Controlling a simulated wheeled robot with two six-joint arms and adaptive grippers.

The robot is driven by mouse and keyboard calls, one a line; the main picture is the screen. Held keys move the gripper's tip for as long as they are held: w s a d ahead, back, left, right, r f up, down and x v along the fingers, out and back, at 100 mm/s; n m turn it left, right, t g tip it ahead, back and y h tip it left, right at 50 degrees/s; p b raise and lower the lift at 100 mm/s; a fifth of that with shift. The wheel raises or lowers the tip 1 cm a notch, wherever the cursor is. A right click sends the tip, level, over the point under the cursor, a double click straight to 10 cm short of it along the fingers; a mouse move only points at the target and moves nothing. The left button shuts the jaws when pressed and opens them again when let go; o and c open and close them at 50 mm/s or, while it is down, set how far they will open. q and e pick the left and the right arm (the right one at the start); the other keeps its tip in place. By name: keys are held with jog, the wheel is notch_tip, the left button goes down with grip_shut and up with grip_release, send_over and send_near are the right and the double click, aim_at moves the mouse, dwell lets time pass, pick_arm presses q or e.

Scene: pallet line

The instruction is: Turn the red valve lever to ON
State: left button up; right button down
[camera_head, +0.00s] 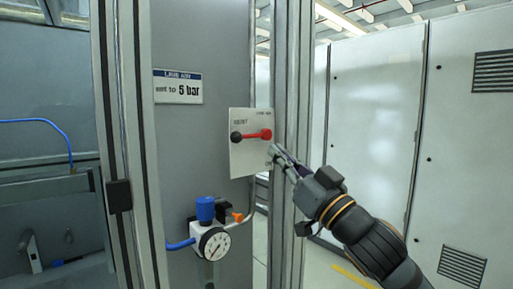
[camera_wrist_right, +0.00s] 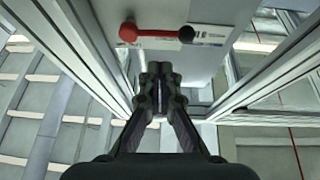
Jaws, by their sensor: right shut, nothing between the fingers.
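The red valve lever (camera_head: 252,135) lies about level on a light plate (camera_head: 250,160) fixed to the grey panel. Its black knob points left and its round red end is at the right. In the right wrist view the lever (camera_wrist_right: 155,33) is near the top, with its knob to the right. The small lettering on the plate is too blurred to read surely. My right gripper (camera_head: 273,155) is shut and empty, just below and right of the lever's red end, apart from the lever. The wrist view shows its fingers (camera_wrist_right: 160,85) together. My left gripper is out of view.
A metal upright post (camera_head: 291,90) stands right of the plate, close to my right gripper. Below are a pressure gauge (camera_head: 214,244) and a blue-knobbed regulator (camera_head: 205,209). A "set to 5 bar" sign (camera_head: 178,87) hangs above left. White cabinets (camera_head: 375,120) stand right.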

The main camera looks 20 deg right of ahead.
aim_at(253, 135)
jog(key=w+a+r+y+p, duration=0.1)
jog(key=w+a+r+p, duration=0.3)
jog(key=r+p, duration=0.45)
jog(key=shift+n, duration=0.5)
jog(key=w+f, duration=0.2)
jog(key=f, duration=0.1)
jog(key=w+f+p, duration=0.1)
jog(key=shift+d+f, duration=0.25)
jog(key=shift+f, duration=0.15)
jog(key=shift+f, duration=0.1)
